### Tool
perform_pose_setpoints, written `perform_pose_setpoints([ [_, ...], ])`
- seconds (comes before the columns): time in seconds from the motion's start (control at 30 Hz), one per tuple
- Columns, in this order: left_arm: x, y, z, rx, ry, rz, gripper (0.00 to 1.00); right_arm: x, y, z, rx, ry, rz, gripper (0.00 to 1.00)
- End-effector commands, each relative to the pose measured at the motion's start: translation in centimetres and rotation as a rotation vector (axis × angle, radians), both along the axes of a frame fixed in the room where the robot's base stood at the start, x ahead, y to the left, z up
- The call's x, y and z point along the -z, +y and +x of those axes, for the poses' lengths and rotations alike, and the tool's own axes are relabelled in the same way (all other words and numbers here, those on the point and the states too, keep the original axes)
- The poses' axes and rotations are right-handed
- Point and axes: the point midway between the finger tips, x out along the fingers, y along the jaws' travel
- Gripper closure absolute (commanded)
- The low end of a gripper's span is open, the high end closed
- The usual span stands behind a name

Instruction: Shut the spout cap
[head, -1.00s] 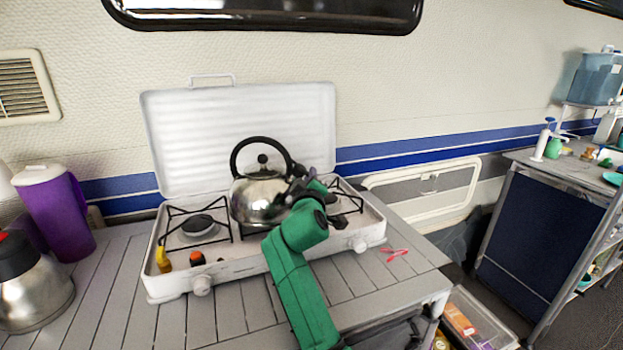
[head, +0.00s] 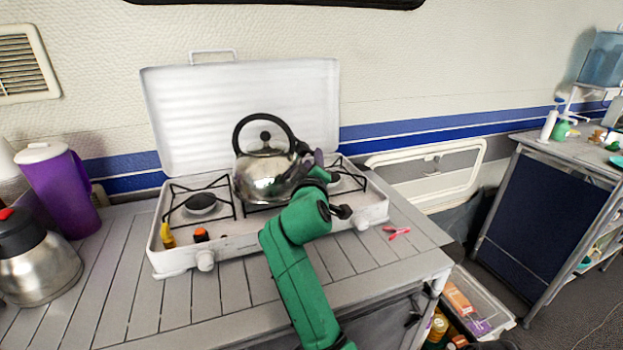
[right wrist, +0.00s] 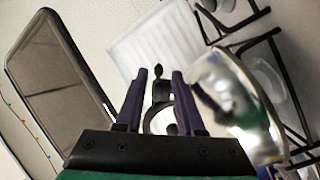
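The shiny steel kettle (head: 262,178) with a black arched handle stands on the white camping stove (head: 240,246). Its spout is on the right side, with a dark spout cap (head: 302,149) at the tip, partly hidden by my right gripper (head: 317,160). In the right wrist view the kettle body (right wrist: 240,105) is at the right. A dark lever-like piece, probably the spout cap (right wrist: 158,88), shows between the two purple fingers of my right gripper (right wrist: 160,76). The fingers are apart, with gaps on both sides. I cannot tell the cap's exact angle. My left gripper is out of view.
The stove's raised lid (head: 240,105) stands behind the kettle. A purple pitcher (head: 62,190) and a steel jug (head: 35,265) stand at the left. A pink peg-like item (head: 396,232) lies right of the stove. The front counter slats are clear.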

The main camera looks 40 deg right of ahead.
Motion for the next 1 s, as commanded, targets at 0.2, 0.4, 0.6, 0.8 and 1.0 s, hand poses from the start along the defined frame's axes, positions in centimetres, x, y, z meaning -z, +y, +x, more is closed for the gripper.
perform_pose_setpoints([
  [0.2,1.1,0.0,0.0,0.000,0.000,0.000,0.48,0.4,4.1,-4.6,-0.002,0.001,0.004,0.62],
  [0.4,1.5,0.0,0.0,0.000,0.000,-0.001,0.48,0.2,6.7,-7.4,-0.001,0.001,0.002,0.62],
  [0.6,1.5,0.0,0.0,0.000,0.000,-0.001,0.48,0.1,7.0,-7.9,0.001,0.002,0.001,0.62],
  [0.8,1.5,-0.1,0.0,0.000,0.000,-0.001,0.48,0.0,7.0,-7.9,0.000,0.001,0.001,0.62],
  [1.0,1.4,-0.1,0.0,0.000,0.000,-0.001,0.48,-0.1,7.0,-7.9,0.000,0.001,0.001,0.62],
])
